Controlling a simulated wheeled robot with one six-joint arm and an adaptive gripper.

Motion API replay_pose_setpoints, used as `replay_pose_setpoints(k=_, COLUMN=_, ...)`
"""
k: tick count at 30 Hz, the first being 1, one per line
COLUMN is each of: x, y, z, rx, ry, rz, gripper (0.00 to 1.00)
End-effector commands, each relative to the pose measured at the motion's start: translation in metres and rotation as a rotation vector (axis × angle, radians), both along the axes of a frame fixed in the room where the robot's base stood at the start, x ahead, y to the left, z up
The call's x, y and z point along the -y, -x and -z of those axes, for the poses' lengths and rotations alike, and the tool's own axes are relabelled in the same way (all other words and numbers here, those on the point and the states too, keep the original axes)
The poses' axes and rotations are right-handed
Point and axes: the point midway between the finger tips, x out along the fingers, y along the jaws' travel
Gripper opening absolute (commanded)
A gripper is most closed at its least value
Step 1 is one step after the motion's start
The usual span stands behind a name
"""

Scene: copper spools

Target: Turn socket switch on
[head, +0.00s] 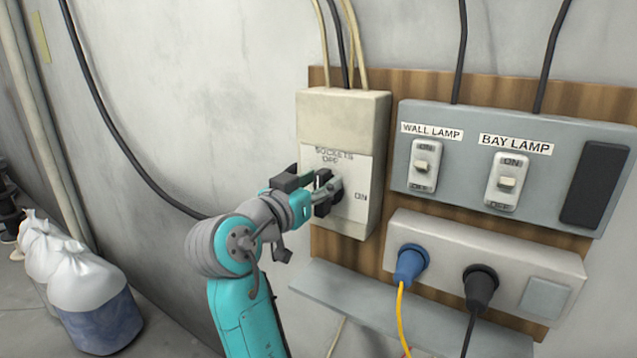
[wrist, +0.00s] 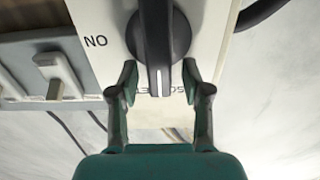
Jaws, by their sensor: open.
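The socket switch is a black rotary knob (wrist: 158,35) on a cream box (head: 368,130) labelled SOCKETS, with OFF above the knob and ON to its right. In the wrist view, which is upside down, the white line on the knob's handle points toward the SOCKETS OFF lettering. My gripper (wrist: 159,78) is open, with one finger on each side of the handle's end and small gaps showing. In the head view my gripper (head: 326,190) is at the front of the box and hides much of the knob; contact cannot be told.
A grey panel (head: 455,178) with WALL LAMP (head: 423,167) and BAY LAMP (head: 507,183) switches is to the right. Below it, a socket strip (head: 440,235) holds a blue plug (head: 410,262) and a black plug (head: 480,288). A grey ledge (head: 390,310) juts out underneath. White bags (head: 85,280) stand at left.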

Motion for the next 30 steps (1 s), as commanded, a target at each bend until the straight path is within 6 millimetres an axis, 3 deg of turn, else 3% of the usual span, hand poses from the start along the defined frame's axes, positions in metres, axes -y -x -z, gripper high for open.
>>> replay_pose_setpoints(k=4, x=-0.0001, y=0.0001, z=0.0000, rx=0.000, ry=0.000, rz=0.000, gripper=0.48)
replay_pose_setpoints(k=10, x=-0.0001, y=0.0002, z=0.0001, rx=0.000, ry=0.000, rz=0.000, gripper=0.00)
replay_pose_setpoints(k=21, x=0.0006, y=0.0007, z=0.0003, rx=0.016, ry=-0.023, rz=0.000, gripper=0.00)
replay_pose_setpoints(k=30, x=0.0046, y=0.0036, z=0.0012, rx=0.116, ry=-0.162, rz=0.000, gripper=0.00)
